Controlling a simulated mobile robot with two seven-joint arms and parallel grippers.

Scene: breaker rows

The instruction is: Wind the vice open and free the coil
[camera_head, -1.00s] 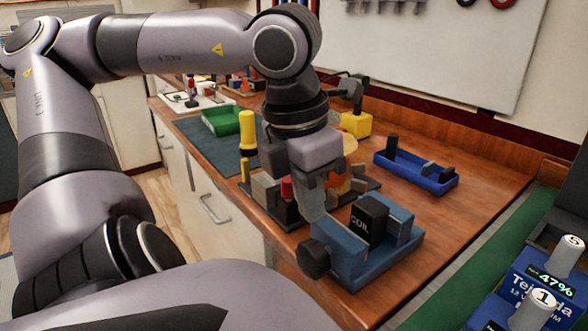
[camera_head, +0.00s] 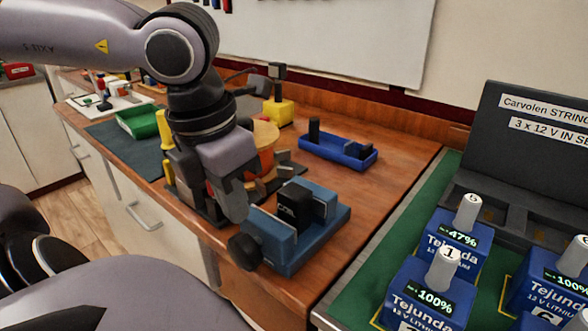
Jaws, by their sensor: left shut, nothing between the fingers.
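The blue vice (camera_head: 318,243) stands on the wooden bench near its front edge, with a round black knob (camera_head: 245,250) at its left end. The black coil block (camera_head: 293,207) sits upright between the vice's jaws, and its label is too small to read clearly. My left gripper (camera_head: 234,208) points down just above and behind the knob, left of the coil. Its fingers are shut with nothing between them. I cannot tell whether it touches the vice. My right gripper is not in view.
A blue tray (camera_head: 345,157) lies behind the vice, and a yellow block (camera_head: 278,113) stands farther back. A wooden spool and dark fixture are just behind my gripper. Numbered batteries (camera_head: 430,290) stand on a green mat at right. The bench right of the vice is clear.

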